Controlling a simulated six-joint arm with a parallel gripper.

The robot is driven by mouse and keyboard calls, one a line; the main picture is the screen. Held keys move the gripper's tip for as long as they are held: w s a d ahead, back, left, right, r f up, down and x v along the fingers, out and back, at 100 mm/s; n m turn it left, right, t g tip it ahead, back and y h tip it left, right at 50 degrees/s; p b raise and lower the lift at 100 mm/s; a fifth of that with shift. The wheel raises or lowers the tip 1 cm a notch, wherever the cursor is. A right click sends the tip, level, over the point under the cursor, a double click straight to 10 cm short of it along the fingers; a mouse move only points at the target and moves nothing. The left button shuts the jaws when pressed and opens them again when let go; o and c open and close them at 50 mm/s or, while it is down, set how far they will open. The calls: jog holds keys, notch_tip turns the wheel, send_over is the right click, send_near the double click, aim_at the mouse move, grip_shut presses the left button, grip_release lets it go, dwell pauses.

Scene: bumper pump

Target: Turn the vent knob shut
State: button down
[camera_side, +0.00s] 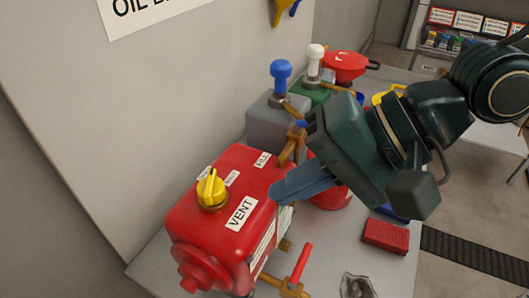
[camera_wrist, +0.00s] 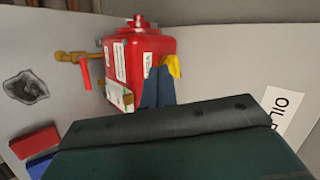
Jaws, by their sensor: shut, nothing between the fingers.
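The yellow vent knob (camera_side: 211,188) sits on top of the red tank (camera_side: 205,235), beside a white VENT label (camera_side: 241,213). In the wrist view the knob (camera_wrist: 174,66) shows just past my fingertips, at the right edge of the red tank (camera_wrist: 150,44). My gripper (camera_side: 275,192) is shut and empty. In the side view its blue-grey fingers point left over the tank's right part, apart from the knob. Whether the fingers touch the tank cannot be told. In the wrist view the fingers (camera_wrist: 157,75) overlap the tank's lower right and hide part of it.
A red-handled valve (camera_side: 301,265) sticks out at the tank's front right. Grey and green containers with a blue knob (camera_side: 281,70) and a white knob (camera_side: 316,52) stand behind. A red block (camera_side: 385,236) and a crumpled grey rag (camera_side: 356,286) lie on the table.

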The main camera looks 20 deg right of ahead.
jog(key=shift+s+d+r, duration=0.55)
jog(key=shift+r, duration=0.15)
jog(key=c, duration=1.2)
grip_release()
jog(key=o, duration=0.6)
jog(key=shift+w+a+r+n, duration=0.1)
jog(key=shift+w+n, duration=0.25)
jog(key=shift+n, duration=0.55)
jog(key=shift+o, duration=0.2)
jog(key=n, duration=1.3)
send_near(210, 181)
notch_tip(210, 181, up, 2)
jog(key=s+d, duration=0.2)
jog(key=n, duration=0.1)
jog(key=w+n, duration=0.1)
jog(key=n, duration=0.2)
jog(key=shift+w+d+r+g, duration=0.25)
jog(key=shift+w+r+g, duration=0.05)
jog(key=shift+w+r, duration=0.1)
jog(key=shift+f, duration=0.15)
jog(key=shift+x, duration=6.8)
